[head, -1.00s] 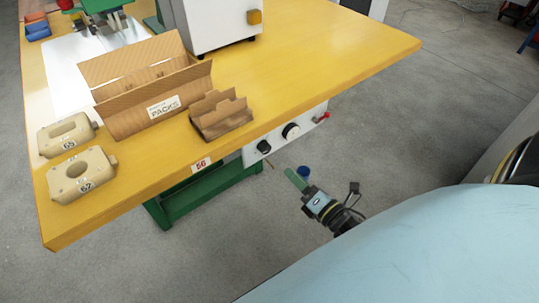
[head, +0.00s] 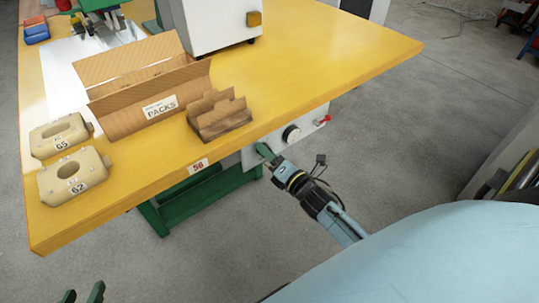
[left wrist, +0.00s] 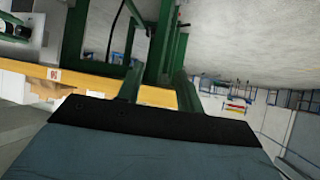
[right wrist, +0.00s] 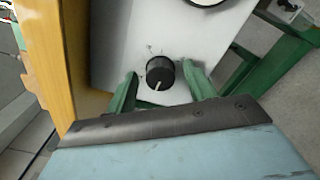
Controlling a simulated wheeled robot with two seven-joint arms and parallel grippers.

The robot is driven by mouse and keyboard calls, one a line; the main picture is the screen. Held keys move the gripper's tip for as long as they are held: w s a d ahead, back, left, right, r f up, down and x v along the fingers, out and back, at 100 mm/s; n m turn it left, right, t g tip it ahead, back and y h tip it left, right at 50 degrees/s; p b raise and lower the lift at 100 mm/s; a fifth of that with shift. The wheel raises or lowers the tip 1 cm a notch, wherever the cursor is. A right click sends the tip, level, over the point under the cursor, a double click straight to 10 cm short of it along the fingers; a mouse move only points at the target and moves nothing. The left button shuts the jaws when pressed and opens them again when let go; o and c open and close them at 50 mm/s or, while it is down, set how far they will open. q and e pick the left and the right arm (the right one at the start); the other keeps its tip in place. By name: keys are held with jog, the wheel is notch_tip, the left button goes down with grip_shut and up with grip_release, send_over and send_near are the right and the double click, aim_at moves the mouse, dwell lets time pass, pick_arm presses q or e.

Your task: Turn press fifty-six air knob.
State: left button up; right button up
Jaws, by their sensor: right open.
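A white panel (head: 312,130) hangs under the front edge of the table, right of the label 56 (head: 199,165). In the right wrist view, a small black knob (right wrist: 160,74) with a pale pointer line stands on this panel (right wrist: 115,40). My right gripper (right wrist: 162,88) is open, with one green finger on each side of the knob; I cannot tell whether they touch it. In the head view, my right gripper (head: 264,150) is at the panel and hides the knob. My left gripper (head: 82,294) is open and empty at the bottom left, away from the panel.
A round dial (head: 291,134) and a red knob (head: 325,119) are on the same panel, right of my right gripper. The yellow table edge (right wrist: 55,50) is close beside it. On top are a packs box (head: 125,117) and two beige parts (head: 75,175). Green legs (head: 160,215) stand below.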

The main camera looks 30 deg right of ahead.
jog(key=c, duration=1)
jog(key=shift+o, duration=0.2)
pick_arm(q)
jog(key=shift+s, duration=0.1)
jog(key=s+a+f+g+y+p, duration=0.1)
jog(key=s+a+f+g+p, duration=0.15)
jog(key=s+g, duration=0.2)
jog(key=s+a+f+g+y+p, duration=0.1)
jog(key=s+a+f+g, duration=0.15)
jog(key=s, duration=0.35)
jog(key=a+f+p, duration=0.2)
jog(key=f, duration=0.5)
jog(key=a+f+g+y+p, duration=0.1)
jog(key=a+f+p, duration=0.1)
jog(key=f, duration=0.5)
jog(key=shift+w+a+p, duration=0.15)
jog(key=shift+w+p, duration=0.15)
jog(key=shift+p, duration=0.1)
pick_arm(e)
jog(key=shift+f+m, duration=0.1)
jog(key=shift+m, duration=10.1)
pick_arm(q)
jog(key=shift+f, duration=0.2)
